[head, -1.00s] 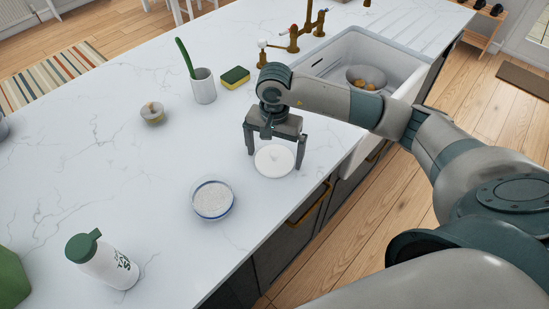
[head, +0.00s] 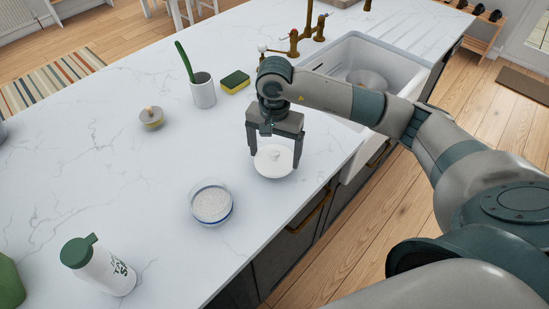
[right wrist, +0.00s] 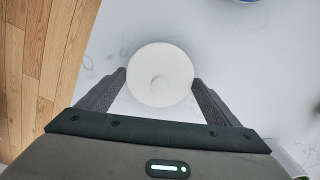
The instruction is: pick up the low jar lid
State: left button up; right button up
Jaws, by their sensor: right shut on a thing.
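The low jar lid (head: 273,163) is a white round disc with a small knob, near the counter's front edge. In the head view my right gripper (head: 274,153) points down over it, with a finger against each side of its rim. In the right wrist view the lid (right wrist: 160,65) sits between the two fingertips (right wrist: 160,82). I cannot tell whether it is off the counter. The low glass jar (head: 211,207), open and holding white grains, stands to the left of the lid. My left gripper is not in view.
The marble counter (head: 110,180) is mostly clear to the left. A small lidded pot (head: 151,120), a white cup (head: 203,93), and a sponge (head: 235,82) stand farther back. A white bottle (head: 105,273) is at front left. The sink (head: 400,65) lies behind my right arm.

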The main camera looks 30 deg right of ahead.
jog(key=shift+d+r+b, duration=0.2)
jog(key=shift+r+b, duration=0.2)
jog(key=shift+r, duration=0.15)
jog(key=shift+d+r+b, duration=0.2)
jog(key=shift+r+b, duration=0.15)
jog(key=shift+r, duration=0.15)
jog(key=s+d+r+b, duration=0.2)
jog(key=d+r+b, duration=0.2)
jog(key=d+r, duration=0.3)
jog(key=shift+d+b, duration=0.4)
jog(key=shift+d, duration=1.45)
jog(key=shift+a, duration=0.1)
